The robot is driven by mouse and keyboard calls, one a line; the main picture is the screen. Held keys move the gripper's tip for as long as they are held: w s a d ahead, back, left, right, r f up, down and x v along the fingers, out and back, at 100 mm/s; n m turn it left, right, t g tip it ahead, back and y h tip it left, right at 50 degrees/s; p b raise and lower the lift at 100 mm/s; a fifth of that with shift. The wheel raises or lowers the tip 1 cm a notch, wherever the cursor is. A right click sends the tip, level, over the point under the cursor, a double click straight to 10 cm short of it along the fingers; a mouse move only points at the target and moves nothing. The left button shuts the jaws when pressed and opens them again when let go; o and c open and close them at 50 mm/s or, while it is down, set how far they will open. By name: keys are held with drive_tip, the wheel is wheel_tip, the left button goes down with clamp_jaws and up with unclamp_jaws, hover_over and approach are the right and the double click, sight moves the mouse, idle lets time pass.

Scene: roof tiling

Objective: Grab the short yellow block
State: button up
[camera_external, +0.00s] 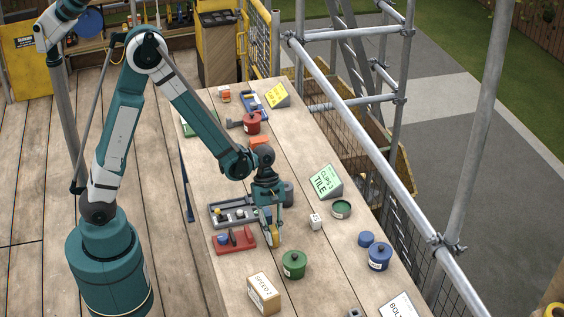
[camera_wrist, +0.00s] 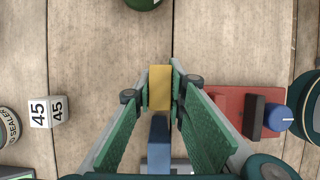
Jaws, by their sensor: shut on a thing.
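The short yellow block (camera_wrist: 159,86) sits between the two fingertips of my gripper (camera_wrist: 160,92) in the wrist view, with a finger pad against each side. In the external view my gripper (camera_external: 272,236) points down at the bench, and the yellow block (camera_external: 275,237) shows at its fingertips. I cannot tell whether the block touches the bench top. A blue block (camera_wrist: 159,140) shows between the fingers, behind the yellow one, in the wrist view.
A red tray (camera_external: 235,243) and a dark grey tray (camera_external: 233,212) lie just left of my gripper. A green pot (camera_external: 293,265) stands close in front. A white cube marked 45 (camera_external: 315,221) lies to the right. The wooden bench (camera_external: 335,265) has free room beyond it.

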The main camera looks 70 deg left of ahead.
sight(273, 229)
drive_tip(key=shift+r+p, duration=0.65)
drive_tip(key=shift+r, duration=4)
